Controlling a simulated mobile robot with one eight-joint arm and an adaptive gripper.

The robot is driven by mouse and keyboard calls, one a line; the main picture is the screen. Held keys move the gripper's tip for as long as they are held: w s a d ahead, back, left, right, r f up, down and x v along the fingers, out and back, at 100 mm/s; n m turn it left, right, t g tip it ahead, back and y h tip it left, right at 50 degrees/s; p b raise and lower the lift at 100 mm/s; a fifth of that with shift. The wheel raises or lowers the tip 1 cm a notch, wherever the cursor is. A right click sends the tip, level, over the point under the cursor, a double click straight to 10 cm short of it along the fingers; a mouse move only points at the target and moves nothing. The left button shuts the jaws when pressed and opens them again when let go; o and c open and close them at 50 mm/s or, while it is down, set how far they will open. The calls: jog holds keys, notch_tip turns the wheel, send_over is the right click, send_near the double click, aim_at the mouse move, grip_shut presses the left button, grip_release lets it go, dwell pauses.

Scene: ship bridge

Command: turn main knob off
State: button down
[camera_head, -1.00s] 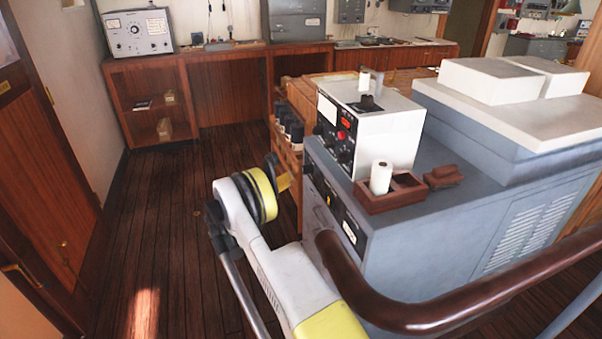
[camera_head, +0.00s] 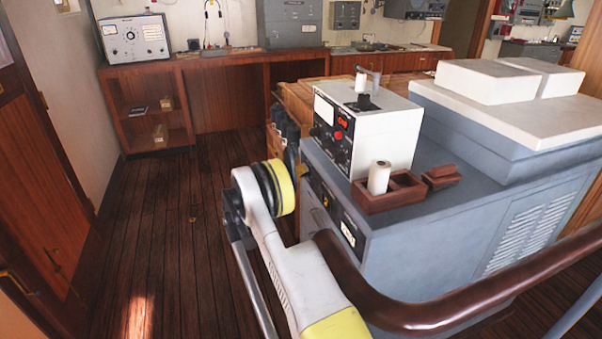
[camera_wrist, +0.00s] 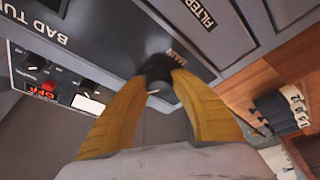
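The main knob (camera_wrist: 158,70) is dark and round, under a "MAIN" label on a dark grey panel (camera_wrist: 110,30) in the wrist view. My gripper (camera_wrist: 163,82) reaches to it, with its two yellow fingertips on either side of the knob. The tips are a small gap apart. I cannot tell whether they press on the knob. In the head view, my wrist hides most of the gripper; a bit of yellow finger (camera_head: 303,172) shows by the panel side of the grey console (camera_head: 440,225).
A white instrument box (camera_head: 385,140) with a red display stands on the console. A wooden tray (camera_head: 405,190) with a white cylinder sits beside it. A brown handrail (camera_head: 400,312) crosses the front right. The wooden floor (camera_head: 155,215) at left is clear.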

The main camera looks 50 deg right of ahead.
jog(key=shift+n, duration=0.3)
jog(key=n+t, duration=0.1)
jog(key=n, duration=0.2)
jog(key=n+t+y, duration=0.1)
jog(key=n, duration=0.2)
jog(key=shift+p, duration=0.4)
jog(key=n+y, duration=0.1)
jog(key=n, duration=0.2)
jog(key=n+y+p, duration=0.1)
jog(key=n, duration=0.1)
jog(key=shift+n, duration=0.4)
jog(key=c, duration=1.1)
grip_release()
jog(key=shift+d, duration=0.1)
jog(key=shift+o, duration=0.2)
jog(key=v, duration=1.2)
jog(key=shift+s, duration=0.2)
